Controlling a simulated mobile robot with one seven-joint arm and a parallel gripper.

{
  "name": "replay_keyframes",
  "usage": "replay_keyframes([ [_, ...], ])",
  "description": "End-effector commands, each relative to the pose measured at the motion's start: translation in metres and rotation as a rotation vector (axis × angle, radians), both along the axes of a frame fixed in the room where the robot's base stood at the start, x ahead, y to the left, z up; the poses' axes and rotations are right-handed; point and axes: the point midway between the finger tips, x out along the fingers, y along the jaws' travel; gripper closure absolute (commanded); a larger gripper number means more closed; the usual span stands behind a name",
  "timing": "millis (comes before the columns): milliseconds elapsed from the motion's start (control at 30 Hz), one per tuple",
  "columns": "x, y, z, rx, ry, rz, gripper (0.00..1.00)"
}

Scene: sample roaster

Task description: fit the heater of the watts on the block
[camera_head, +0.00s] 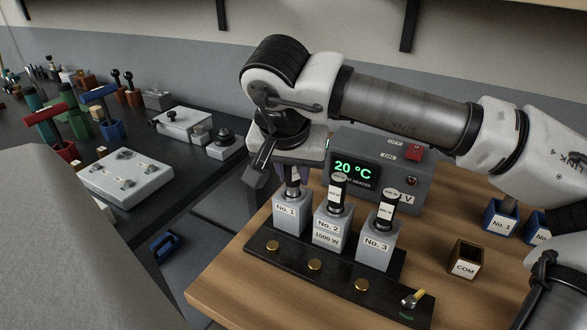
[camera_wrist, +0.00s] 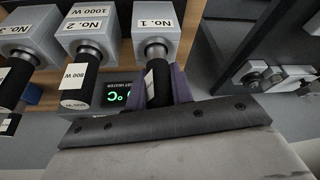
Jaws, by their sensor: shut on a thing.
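Three grey blocks stand on a black base (camera_head: 330,282): No. 1 (camera_head: 290,212), No. 2 (camera_head: 333,225) and No. 3 (camera_head: 376,246). The No. 2 block carries a "1000 W" plate. My gripper (camera_head: 292,172) is over No. 1, shut on a black-gripped heater (camera_wrist: 155,85) whose metal shank meets the top of No. 1. How deep it sits is unclear, and its label is partly hidden by my fingers. A heater labelled 800 W (camera_wrist: 75,75) stands in No. 2. Another heater (camera_head: 388,207) stands in No. 3.
A control box (camera_head: 410,180) reading 20 °C stands close behind the blocks. A brown COM box (camera_head: 464,262) and blue numbered boxes (camera_head: 500,222) are to the right. A yellow-tipped switch (camera_head: 413,297) is at the base's right end. A dark bench with tools (camera_head: 125,180) is at left.

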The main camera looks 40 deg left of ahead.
Motion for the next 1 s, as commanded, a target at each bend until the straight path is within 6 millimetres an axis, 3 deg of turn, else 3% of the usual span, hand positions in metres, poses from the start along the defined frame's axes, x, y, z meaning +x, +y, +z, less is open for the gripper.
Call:
replay_keyframes([
  [367,0.000,0.000,-0.012,0.001,0.000,0.000,1.00],
  [400,0.000,0.000,-0.012,0.001,0.000,0.000,0.75],
  [600,0.000,0.000,-0.011,0.000,-0.001,0.000,0.52],
  [867,0.000,0.000,-0.010,0.000,0.000,0.000,0.52],
  [1000,-0.003,-0.002,0.000,0.000,-0.002,-0.001,0.52],
])
